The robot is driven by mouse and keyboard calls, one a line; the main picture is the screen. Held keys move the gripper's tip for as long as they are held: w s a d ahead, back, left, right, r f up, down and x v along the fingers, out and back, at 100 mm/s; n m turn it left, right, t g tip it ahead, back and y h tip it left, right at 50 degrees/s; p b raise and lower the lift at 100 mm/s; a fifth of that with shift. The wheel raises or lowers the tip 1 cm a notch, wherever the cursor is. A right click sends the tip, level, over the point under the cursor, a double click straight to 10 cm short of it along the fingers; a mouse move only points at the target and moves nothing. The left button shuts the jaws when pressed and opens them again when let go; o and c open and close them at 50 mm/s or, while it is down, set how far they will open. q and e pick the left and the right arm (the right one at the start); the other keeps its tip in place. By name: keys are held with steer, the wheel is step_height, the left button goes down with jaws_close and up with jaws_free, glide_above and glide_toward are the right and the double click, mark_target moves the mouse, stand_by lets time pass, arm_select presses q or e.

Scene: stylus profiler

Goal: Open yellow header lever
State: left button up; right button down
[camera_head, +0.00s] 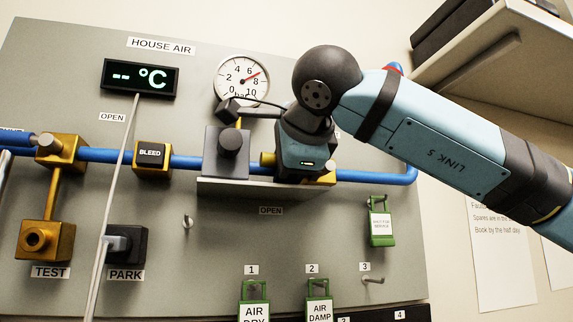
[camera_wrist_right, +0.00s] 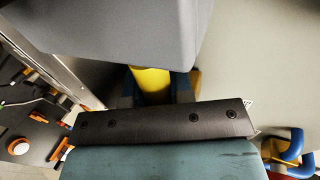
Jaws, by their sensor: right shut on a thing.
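My right gripper (camera_head: 302,160) is pressed up against the panel's blue pipe, just right of a grey block with a round knob (camera_head: 228,150). Its fingertips are hidden behind its own body in the head view. The yellow header lever shows there only as a small yellow piece (camera_head: 268,159) at the gripper's left side. In the right wrist view, a yellow shaft (camera_wrist_right: 152,84) stands between a large grey block (camera_wrist_right: 120,30) and the dark bar of my gripper (camera_wrist_right: 160,122). The gripper is shut on the yellow lever. My left gripper is out of view.
A round gauge (camera_head: 242,79) sits above the gripper. Green tags (camera_head: 380,222) hang lower right. A yellow BLEED block (camera_head: 152,156) is on the pipe to the left.

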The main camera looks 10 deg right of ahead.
steer(key=shift+f, duration=0.1)
stand_by(0.4)
steer(key=c, duration=1)
jaws_free()
steer(key=shift+s, duration=0.1)
steer(key=shift+s, duration=0.25)
steer(key=b+v, duration=0.2)
steer(key=v, duration=1.1)
steer(key=shift+r, duration=0.25)
